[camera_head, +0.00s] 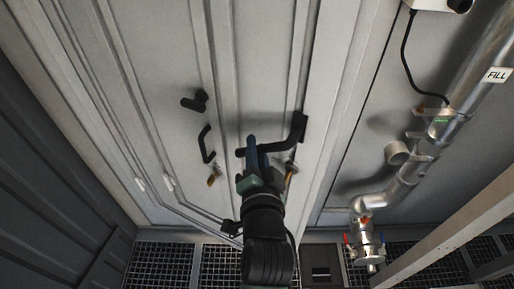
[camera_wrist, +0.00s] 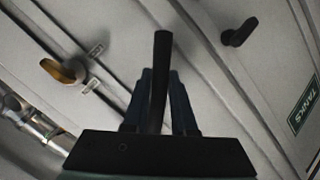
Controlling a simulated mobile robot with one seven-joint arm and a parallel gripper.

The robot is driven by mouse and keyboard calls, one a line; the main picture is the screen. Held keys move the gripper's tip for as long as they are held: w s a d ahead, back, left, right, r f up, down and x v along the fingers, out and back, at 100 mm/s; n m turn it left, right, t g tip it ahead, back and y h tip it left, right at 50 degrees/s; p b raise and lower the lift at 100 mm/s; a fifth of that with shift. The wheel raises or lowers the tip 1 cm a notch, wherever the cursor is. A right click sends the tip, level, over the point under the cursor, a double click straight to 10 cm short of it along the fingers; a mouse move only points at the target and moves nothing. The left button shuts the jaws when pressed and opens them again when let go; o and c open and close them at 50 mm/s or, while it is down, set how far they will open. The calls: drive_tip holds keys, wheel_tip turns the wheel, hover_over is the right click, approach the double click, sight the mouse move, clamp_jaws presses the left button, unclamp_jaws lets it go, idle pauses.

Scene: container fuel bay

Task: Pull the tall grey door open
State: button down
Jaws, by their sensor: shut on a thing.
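The tall grey door (camera_head: 265,60) fills the middle of the head view, with long upright ribs. It looks flush with the panels beside it, though I cannot tell if it is slightly ajar. A black bent handle (camera_head: 298,128) is fixed on it, its bar running left to my gripper (camera_head: 252,146). My gripper is shut on this bar. In the wrist view the black handle bar (camera_wrist: 161,65) stands between the two dark blue fingers, with the grey door surface (camera_wrist: 205,70) behind. The fingers hide part of the bar.
Another black handle (camera_head: 195,101) and a black loop handle (camera_head: 206,143) sit to the left. A silver pipe (camera_head: 470,90) with valves stands at right. Grating (camera_head: 165,262) covers the floor; a dark wall (camera_head: 45,170) stands left.

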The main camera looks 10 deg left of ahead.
drive_tip(key=shift+w+d+f, duration=0.25)
drive_tip(key=shift+w, duration=0.25)
drive_tip(key=c, duration=1)
unclamp_jaws()
drive_tip(key=shift+o, duration=1.4)
drive_tip(key=shift+s+r, duration=0.25)
drive_tip(key=shift+s, duration=0.05)
drive_tip(key=shift+w+f, duration=0.1)
drive_tip(key=b+v, duration=0.3)
drive_tip(key=v, duration=1)
